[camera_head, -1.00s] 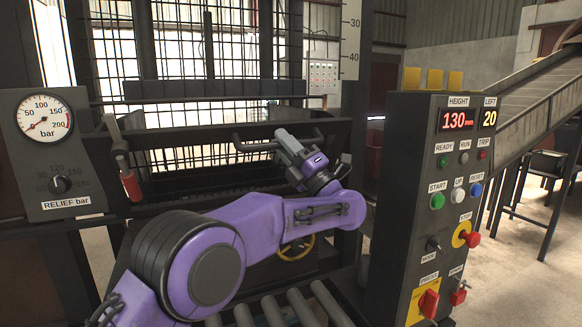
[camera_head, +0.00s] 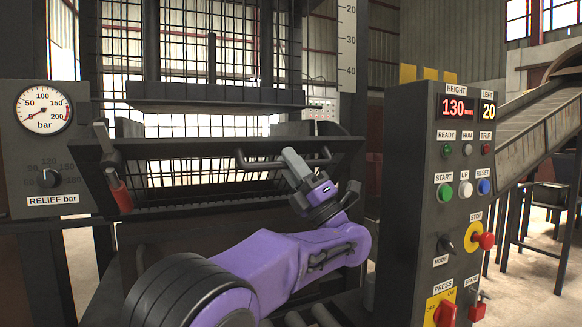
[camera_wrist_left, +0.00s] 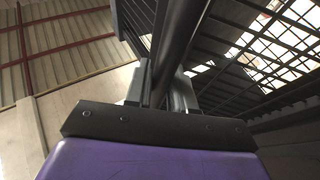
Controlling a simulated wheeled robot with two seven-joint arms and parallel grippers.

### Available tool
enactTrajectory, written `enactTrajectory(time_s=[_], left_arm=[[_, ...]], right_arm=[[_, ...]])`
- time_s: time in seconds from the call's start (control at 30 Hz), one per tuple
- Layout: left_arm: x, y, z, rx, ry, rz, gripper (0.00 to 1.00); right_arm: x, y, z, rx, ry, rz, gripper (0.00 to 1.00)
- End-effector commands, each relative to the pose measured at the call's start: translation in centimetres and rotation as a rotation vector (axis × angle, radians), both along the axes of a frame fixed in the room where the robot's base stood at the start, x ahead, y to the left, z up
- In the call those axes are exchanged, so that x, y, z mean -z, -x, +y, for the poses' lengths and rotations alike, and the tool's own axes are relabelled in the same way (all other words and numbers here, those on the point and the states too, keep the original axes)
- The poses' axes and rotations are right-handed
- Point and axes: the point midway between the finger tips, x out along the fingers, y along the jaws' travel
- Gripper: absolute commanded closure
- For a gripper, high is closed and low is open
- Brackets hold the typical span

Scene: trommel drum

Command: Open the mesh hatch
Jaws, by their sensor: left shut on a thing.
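The mesh hatch (camera_head: 178,172) is a dark framed wire-mesh panel at the front of the machine. Its top edge looks tipped out toward me. A dark bar handle (camera_head: 247,163) runs along its upper part. My left gripper (camera_head: 291,158) comes up from below with its purple wrist and is shut on this handle. In the left wrist view the dark bar (camera_wrist_left: 178,45) passes between the fingers (camera_wrist_left: 165,88), with mesh (camera_wrist_left: 265,50) to the right. The gripper hides part of the handle. My right gripper is not in view.
A lever with a red grip (camera_head: 119,190) hangs at the hatch's left side. The gauge panel (camera_head: 20,150) stands left, and the control pillar (camera_head: 410,200) stands close on the right. A heavy dark crossbeam (camera_head: 215,103) hangs above the hatch. Rollers (camera_head: 322,314) lie below my arm.

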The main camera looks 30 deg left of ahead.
Motion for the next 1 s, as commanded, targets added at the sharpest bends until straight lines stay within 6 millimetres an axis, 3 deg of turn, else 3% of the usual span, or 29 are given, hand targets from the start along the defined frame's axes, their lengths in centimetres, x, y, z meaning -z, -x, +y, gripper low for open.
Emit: enactTrajectory(time_s=[0.1, 0.13, 0.17, 0.47, 0.57, 0.8, 1.0], left_arm=[[-0.1, 0.0, 0.0, 0.000, -0.001, 0.000, 1.00], [-0.1, 0.0, 0.0, 0.000, -0.001, 0.000, 0.67], [-0.1, 0.0, 0.0, 0.000, -0.001, 0.000, 0.57], [0.2, 0.0, -0.1, 0.001, -0.001, 0.001, 0.56], [1.5, 0.0, -0.8, 0.002, -0.001, 0.001, 0.56], [6.2, 0.3, -4.6, 0.003, -0.004, 0.000, 0.56], [7.9, 0.5, -6.6, 0.001, -0.002, 0.001, 0.56]], right_arm=[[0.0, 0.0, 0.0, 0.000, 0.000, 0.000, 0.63], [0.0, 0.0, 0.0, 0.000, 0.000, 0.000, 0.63], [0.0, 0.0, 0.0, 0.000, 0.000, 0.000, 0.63], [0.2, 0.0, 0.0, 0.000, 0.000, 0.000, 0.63], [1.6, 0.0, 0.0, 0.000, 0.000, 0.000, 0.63], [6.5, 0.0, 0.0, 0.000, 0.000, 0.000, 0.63], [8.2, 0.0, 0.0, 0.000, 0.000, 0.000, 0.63]])
